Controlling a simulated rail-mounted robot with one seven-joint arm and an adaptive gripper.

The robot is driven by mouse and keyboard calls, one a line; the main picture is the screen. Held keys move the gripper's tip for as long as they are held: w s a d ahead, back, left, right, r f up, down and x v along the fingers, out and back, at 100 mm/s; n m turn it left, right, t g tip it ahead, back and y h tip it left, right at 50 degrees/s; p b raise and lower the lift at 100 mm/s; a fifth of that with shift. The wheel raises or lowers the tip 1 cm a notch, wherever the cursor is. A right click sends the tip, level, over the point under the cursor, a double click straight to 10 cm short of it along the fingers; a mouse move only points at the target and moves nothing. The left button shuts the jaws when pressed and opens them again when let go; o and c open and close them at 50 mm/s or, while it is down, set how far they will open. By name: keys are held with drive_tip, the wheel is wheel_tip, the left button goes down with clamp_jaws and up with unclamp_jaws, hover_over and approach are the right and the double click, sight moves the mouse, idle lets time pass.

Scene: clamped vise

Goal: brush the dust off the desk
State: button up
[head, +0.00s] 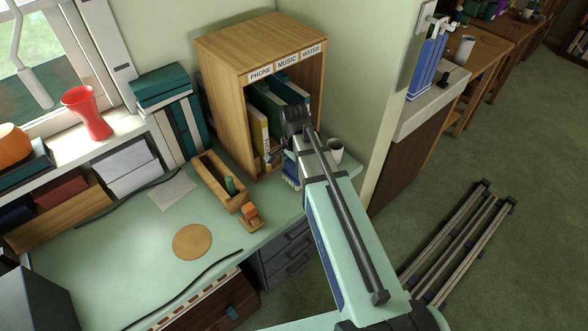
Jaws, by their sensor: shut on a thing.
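The desk (125,245) has a pale green top at the lower left in the head view. I cannot make out dust on it. My gripper (284,163) is in front of the open wooden cabinet (222,65), at the desk's back right. My own arm and dark wrist cover most of it. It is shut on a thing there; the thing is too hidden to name. A small blue and white patch (291,171) shows beside the arm, and I cannot tell what it is. No brush can be clearly made out.
A round tan mat (192,242), a wooden tray (208,182) holding a green item and a small orange-brown block (250,216) are on the desk. Dark cords run along its back and front. A white cup (335,149) stands right of my arm. The desk's left middle is mostly clear.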

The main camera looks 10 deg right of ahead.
drive_tip(key=shift+r+p, duration=1.75)
drive_tip(key=shift+r, duration=1)
